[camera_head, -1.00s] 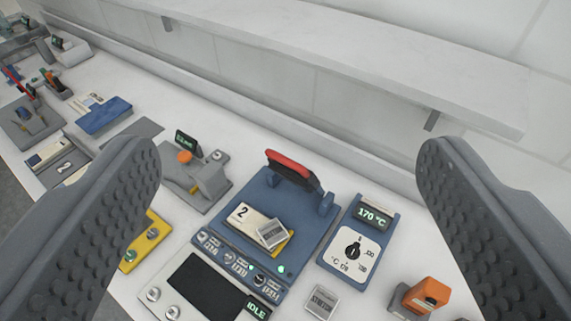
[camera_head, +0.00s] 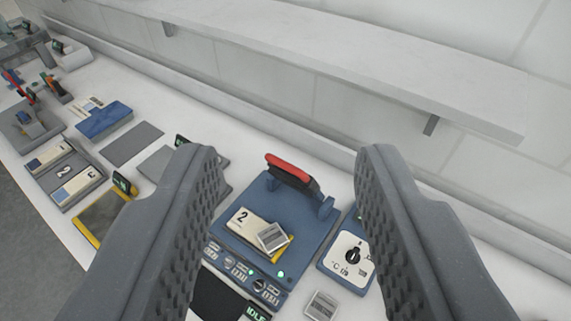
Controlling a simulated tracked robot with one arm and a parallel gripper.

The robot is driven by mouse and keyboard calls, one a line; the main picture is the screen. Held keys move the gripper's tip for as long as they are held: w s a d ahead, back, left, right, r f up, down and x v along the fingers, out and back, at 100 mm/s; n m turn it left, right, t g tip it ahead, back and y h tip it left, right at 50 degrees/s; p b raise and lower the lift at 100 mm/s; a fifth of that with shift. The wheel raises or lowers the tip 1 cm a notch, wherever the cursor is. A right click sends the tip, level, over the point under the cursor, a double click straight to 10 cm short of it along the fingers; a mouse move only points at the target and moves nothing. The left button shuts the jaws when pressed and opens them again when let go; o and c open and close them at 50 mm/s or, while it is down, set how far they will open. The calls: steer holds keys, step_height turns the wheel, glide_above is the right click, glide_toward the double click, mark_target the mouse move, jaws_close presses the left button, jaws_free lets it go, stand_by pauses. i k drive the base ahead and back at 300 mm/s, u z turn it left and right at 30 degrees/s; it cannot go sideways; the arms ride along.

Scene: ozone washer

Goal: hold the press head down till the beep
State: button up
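The blue press (camera_head: 312,238) sits on the bench in the middle of the view. Its press head, with a red handle (camera_head: 290,167) on a dark arm, is hinged at the back and stands raised. A cream block marked 2 (camera_head: 243,221) and a small grey tag (camera_head: 272,237) lie on the press bed. Two green lights glow on its front panel. My gripper (camera_head: 289,160) is open and empty, with one finger on each side of the red handle in the picture. Neither finger visibly touches it.
A dial box (camera_head: 350,252) stands to the right of the press, partly behind my right finger. An IDLE display (camera_head: 256,312) is in front. A white shelf (camera_head: 340,55) runs above the back of the bench. Several stations line the bench at left.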

mark_target(288, 174)
steer(key=z, duration=1.85)
steer(key=k, duration=1.15)
steer(key=u, duration=1.3)
steer(key=i, duration=1)
